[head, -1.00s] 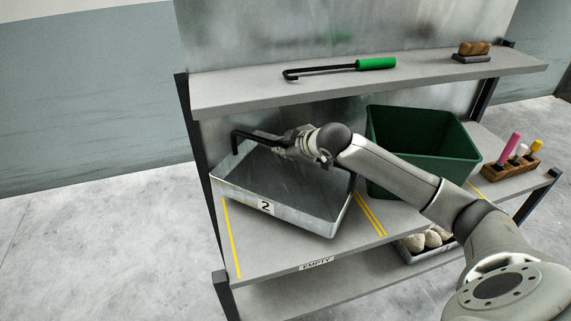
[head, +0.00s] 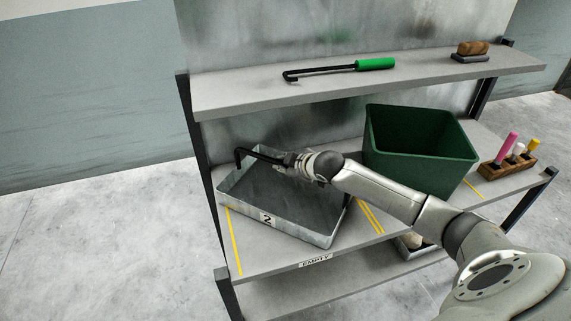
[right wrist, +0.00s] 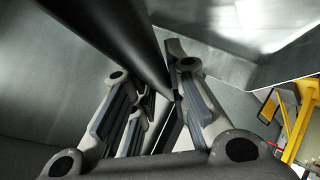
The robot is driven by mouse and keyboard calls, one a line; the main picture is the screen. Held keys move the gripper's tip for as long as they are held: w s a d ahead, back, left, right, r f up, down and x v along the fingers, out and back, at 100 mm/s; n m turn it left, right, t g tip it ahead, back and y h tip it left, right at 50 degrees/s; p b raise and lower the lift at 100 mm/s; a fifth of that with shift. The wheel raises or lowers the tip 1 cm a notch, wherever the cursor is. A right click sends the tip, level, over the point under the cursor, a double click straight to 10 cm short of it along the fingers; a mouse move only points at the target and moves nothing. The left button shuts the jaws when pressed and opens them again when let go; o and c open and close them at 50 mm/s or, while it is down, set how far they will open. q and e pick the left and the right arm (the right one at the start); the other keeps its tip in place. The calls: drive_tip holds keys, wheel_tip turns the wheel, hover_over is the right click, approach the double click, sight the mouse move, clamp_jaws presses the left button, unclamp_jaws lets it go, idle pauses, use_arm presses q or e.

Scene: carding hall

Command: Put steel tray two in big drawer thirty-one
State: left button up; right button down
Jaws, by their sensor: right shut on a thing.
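Steel tray two (head: 312,232) is a shallow grey metal tray with a white "2" label on its front wall and a black bar handle (head: 256,154) at its back. It is at the middle shelf, at the left, set askew to the yellow lines. I cannot tell whether it touches the shelf. My right gripper (head: 290,161) is shut on this handle. In the right wrist view the dark handle bar (right wrist: 118,38) runs between the fingers of my right gripper (right wrist: 165,100). My left gripper is not in view. No drawer shows.
A green bin (head: 420,150) stands right of the tray, behind my arm. The middle shelf (head: 262,262) has yellow lines and an "EMPTY" label. A green-handled hook (head: 375,64) and a brush (head: 472,50) lie on the upper shelf. A wooden block (head: 508,170) holds coloured tools.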

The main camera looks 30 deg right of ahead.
drive_tip(key=shift+r, duration=0.1)
drive_tip(key=c, duration=1.9)
unclamp_jaws()
drive_tip(key=shift+f, duration=0.2)
drive_tip(key=o, duration=0.5)
drive_tip(key=shift+s, duration=0.1)
drive_tip(key=shift+r, duration=0.15)
